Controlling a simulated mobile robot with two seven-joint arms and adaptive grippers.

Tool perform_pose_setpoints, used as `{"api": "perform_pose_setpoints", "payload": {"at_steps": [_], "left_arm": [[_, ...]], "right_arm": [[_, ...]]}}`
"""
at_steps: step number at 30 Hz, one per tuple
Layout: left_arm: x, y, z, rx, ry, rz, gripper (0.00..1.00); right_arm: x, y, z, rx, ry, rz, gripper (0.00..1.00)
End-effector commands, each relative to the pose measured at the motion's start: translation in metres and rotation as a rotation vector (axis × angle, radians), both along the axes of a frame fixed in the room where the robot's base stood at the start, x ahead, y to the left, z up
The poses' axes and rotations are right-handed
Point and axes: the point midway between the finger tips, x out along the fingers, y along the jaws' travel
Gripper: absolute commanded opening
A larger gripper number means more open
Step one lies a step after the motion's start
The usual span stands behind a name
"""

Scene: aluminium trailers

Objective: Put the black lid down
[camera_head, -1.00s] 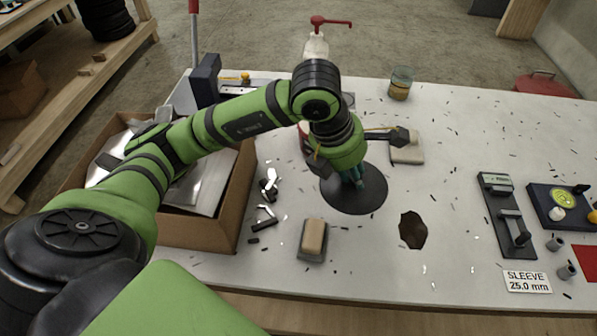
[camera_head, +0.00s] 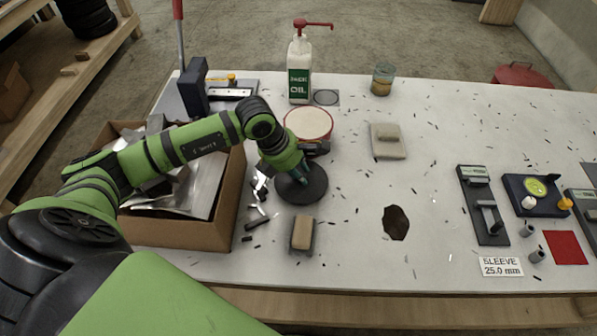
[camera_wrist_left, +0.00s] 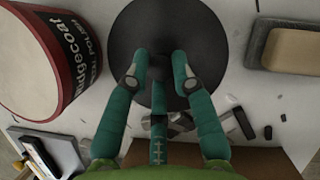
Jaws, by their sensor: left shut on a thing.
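In the left wrist view the lid (camera_wrist_left: 180,22) shows as a large dark disc beyond the fingertips (camera_wrist_left: 158,80). I cannot tell whether the lid touches the table. My right gripper is in neither view.
A red-and-white polish tin (camera_head: 308,122) stands close behind the lid. A tan-topped block (camera_head: 303,232) lies just in front. The cardboard box (camera_head: 185,234) with metal sheets is at left, with metal scraps beside it.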

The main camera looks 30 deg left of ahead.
Motion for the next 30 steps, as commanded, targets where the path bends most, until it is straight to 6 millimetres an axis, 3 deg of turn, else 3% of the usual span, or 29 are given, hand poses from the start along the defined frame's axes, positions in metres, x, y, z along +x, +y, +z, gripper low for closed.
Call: {"api": "perform_pose_setpoints", "payload": {"at_steps": [5,16,17,18,30], "left_arm": [[0.000,0.000,-0.017,-0.001,0.000,0.002,0.03],[0.000,-0.001,-0.024,-0.001,-0.001,0.000,0.03],[0.000,0.000,-0.022,-0.001,-0.001,0.000,0.37],[0.000,-0.001,-0.022,-0.001,0.000,0.001,0.49],[0.000,0.000,-0.017,0.000,0.000,0.001,0.49]], "right_arm": [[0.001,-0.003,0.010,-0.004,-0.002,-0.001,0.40],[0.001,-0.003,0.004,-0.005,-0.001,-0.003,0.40],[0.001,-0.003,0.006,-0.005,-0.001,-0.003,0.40],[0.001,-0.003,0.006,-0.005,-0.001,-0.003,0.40],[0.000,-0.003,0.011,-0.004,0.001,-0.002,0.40]]}}
